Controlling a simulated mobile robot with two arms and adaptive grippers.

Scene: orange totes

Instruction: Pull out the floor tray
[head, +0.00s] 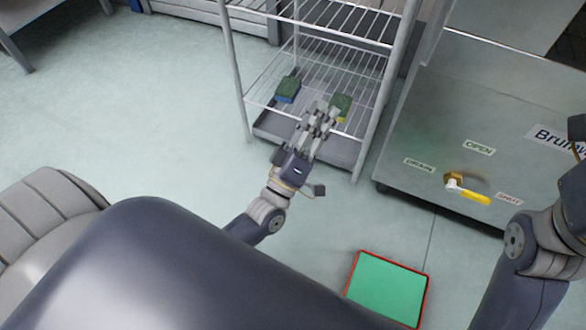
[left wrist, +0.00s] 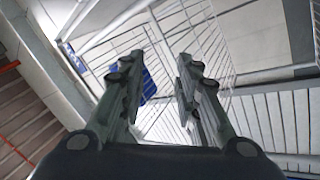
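A dark grey floor tray (head: 268,127) lies on the floor under the bottom wire shelf of a metal rack. Its front edge shows below the shelf, partly behind my left gripper. My left gripper (head: 324,112) is in front of the rack, over the lower shelf's front edge in the head view. In the left wrist view the two fingers of the left gripper (left wrist: 158,65) stand apart with nothing between them. I cannot tell whether it touches the rack or tray. Only my right arm shows, at the right edge; its gripper is not clearly visible.
A steel cabinet (head: 420,130) with a yellow valve handle (head: 468,191) stands right of the rack. A red-edged green square (head: 386,290) lies on the floor. Floor is clear left of the rack.

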